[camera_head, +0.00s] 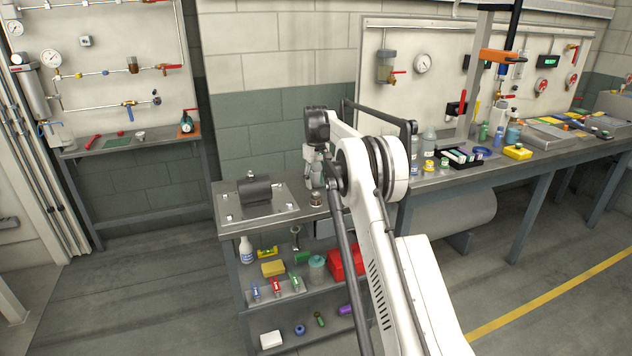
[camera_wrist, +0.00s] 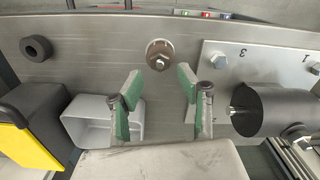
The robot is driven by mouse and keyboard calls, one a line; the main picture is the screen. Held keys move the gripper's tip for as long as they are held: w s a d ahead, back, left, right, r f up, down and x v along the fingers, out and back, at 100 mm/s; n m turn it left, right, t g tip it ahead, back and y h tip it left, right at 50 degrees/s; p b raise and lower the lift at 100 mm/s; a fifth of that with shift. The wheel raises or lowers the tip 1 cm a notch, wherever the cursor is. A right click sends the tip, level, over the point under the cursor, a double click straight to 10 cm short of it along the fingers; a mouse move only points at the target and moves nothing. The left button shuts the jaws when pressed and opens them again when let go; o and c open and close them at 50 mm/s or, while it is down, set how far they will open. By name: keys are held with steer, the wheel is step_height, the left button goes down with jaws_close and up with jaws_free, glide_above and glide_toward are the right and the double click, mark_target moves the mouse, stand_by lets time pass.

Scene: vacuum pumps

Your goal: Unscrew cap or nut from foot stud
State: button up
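A metal hex nut or cap (camera_wrist: 159,62) sits in a round brownish metal foot (camera_wrist: 158,47) at the upper middle of the wrist view. My gripper (camera_wrist: 159,80) is open, with its green-padded fingers apart and pointing toward the foot. Nothing is between the pads. The fingertips appear just short of the nut, one to each side; the height gap cannot be told. In the head view my gripper (camera_head: 314,170) points down at the bench, right of the pump plate (camera_head: 235,212). The foot (camera_head: 316,199) shows just below it.
A dark cylindrical pump (camera_wrist: 272,110) stands on the numbered plate (camera_wrist: 270,62), which carries corner nuts (camera_wrist: 218,60). A black ring (camera_wrist: 36,48), grey bin (camera_wrist: 95,103) and yellow-black box (camera_wrist: 35,145) lie left. A metal bench (camera_wrist: 100,50) surrounds the foot, bare nearby.

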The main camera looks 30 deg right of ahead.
mark_target(316, 192)
steer(key=m, duration=3)
steer(key=shift+m, duration=0.3)
steer(key=m, duration=0.6)
steer(key=shift+m, duration=0.4)
steer(key=shift+f+b, duration=1)
steer(key=shift+f, duration=1.2)
